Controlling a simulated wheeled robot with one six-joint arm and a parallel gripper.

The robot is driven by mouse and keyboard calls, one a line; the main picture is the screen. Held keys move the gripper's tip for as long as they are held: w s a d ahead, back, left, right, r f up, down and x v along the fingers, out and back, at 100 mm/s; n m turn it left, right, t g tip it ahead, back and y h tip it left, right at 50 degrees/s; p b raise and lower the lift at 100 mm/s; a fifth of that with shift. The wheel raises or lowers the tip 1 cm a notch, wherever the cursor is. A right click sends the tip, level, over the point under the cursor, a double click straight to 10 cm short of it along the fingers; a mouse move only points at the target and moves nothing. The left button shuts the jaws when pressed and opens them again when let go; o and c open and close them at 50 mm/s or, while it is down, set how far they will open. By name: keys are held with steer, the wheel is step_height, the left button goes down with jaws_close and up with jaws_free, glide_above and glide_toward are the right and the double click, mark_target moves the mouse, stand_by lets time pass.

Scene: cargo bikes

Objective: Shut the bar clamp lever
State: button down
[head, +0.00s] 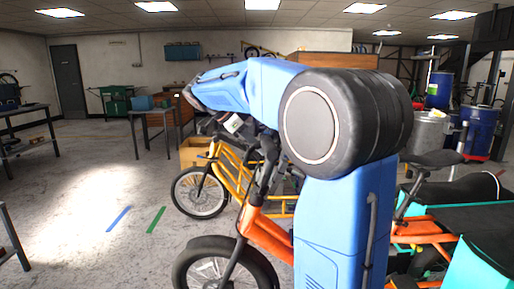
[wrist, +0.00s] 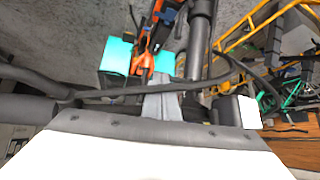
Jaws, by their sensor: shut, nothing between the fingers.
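In the wrist view, my gripper (wrist: 158,84) shows as grey fingers pressed together, with nothing seen between them. It reaches in among the dark handlebar tubes (wrist: 110,92), close to a thick dark upright tube (wrist: 201,35). I cannot tell whether it touches them. I cannot clearly make out the bar clamp lever among these dark parts. In the head view, the orange cargo bike (head: 262,233) stands in front of me, and my blue arm bends over its handlebar area. The arm hides part of the bike, and my gripper cannot be made out there.
A yellow cargo bike (head: 232,176) stands just behind the orange one. A teal-edged cargo box (head: 484,265) is at the lower right. Blue drums (head: 480,132) stand at the back right. The floor on the left is open, with a workbench (head: 153,113) beyond.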

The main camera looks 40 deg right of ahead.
steer(key=shift+s+d+f+n+t, duration=0.2)
steer(key=shift+s+d, duration=0.15)
steer(key=shift+s, duration=0.15)
steer(key=shift+s+d+f+n+t, duration=0.1)
steer(key=shift+s+d+f, duration=0.15)
steer(key=shift+s, duration=0.25)
steer(key=shift+w+r, duration=0.1)
